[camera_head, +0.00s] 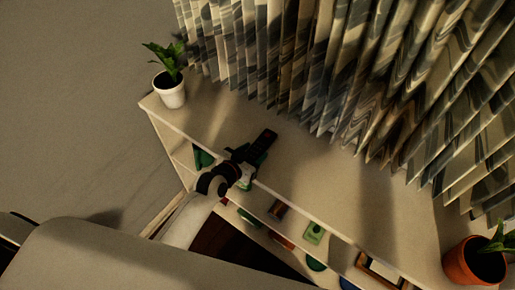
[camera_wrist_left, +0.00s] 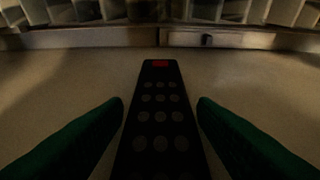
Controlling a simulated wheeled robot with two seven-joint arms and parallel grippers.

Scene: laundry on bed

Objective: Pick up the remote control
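The remote control (camera_head: 265,141) is dark and lies on the pale shelf top (camera_head: 330,180). In the left wrist view the remote (camera_wrist_left: 160,88) points straight away from me, with a red button at its far end and rows of round grey buttons. My left gripper (camera_head: 248,156) is over its near end. In the left wrist view the two dark green fingers (camera_wrist_left: 160,105) stand open on either side of the remote, with a narrow gap showing at each fingertip. The near end of the remote runs out of the picture. My right gripper is not in view.
Pleated patterned curtains (camera_head: 320,60) hang along the back of the shelf. A plant in a white pot (camera_head: 171,92) stands at the left end, and one in an orange pot (camera_head: 470,264) at the right. Small items, including a green one (camera_head: 313,233), sit on the lower shelf.

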